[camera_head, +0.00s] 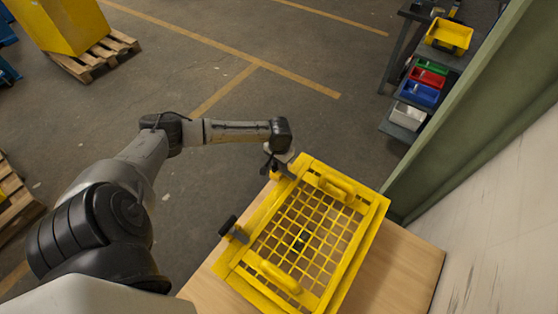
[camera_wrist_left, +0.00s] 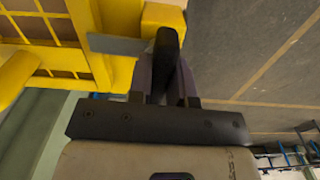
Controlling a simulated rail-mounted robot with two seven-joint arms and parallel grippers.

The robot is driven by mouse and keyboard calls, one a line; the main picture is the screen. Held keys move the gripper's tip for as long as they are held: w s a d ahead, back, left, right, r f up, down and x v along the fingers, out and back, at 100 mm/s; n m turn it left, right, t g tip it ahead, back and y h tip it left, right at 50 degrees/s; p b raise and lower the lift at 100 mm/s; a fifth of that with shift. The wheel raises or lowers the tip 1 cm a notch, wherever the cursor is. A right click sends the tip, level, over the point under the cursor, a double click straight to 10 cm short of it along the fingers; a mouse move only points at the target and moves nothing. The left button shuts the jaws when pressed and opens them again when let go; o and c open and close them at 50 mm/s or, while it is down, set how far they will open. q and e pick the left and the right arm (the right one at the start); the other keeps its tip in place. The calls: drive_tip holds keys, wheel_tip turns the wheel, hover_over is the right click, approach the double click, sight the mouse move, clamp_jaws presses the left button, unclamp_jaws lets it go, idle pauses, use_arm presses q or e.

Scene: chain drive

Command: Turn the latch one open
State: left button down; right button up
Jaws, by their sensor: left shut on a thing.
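A yellow guard (camera_head: 357,226) with a mesh window stands on a wooden bench. My left gripper (camera_head: 279,166) is at the guard's far left corner, over a latch whose details are mostly hidden there. In the left wrist view, the gripper (camera_wrist_left: 167,68) is shut on the latch's black handle (camera_wrist_left: 166,45). A grey latch plate (camera_wrist_left: 115,45) runs left from the handle across the yellow guard (camera_wrist_left: 120,15). A second latch (camera_head: 235,229), with a black knob, sits on the guard's near left side, apart from the gripper. My right gripper is not in view.
Two yellow handles (camera_head: 336,186) (camera_head: 281,277) rise from the guard's top. The wooden bench (camera_head: 412,262) shows bare at the right. A green-edged wall (camera_head: 470,110) stands close on the right. A shelf with coloured bins (camera_head: 421,93) is behind. Open floor lies left of the guard.

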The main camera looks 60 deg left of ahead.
use_arm(q)
drive_tip(key=shift+r+m+p, duration=0.25)
drive_tip(key=shift+m+p, duration=0.35)
drive_tip(key=shift+p, duration=0.1)
drive_tip(key=m+p, duration=0.2)
drive_tip(key=shift+m, duration=0.4)
drive_tip(key=shift+f+m+p, duration=0.1)
drive_tip(key=shift+m+p, duration=0.5)
drive_tip(key=shift+m, duration=0.3)
drive_tip(key=m+p, duration=0.1)
drive_tip(key=m, duration=0.1)
drive_tip(key=shift+m, duration=0.4)
drive_tip(key=m+p, duration=0.1)
drive_tip(key=m, duration=0.3)
drive_tip(key=shift+f, duration=0.1)
drive_tip(key=m, duration=0.4)
drive_tip(key=shift+m, duration=0.3)
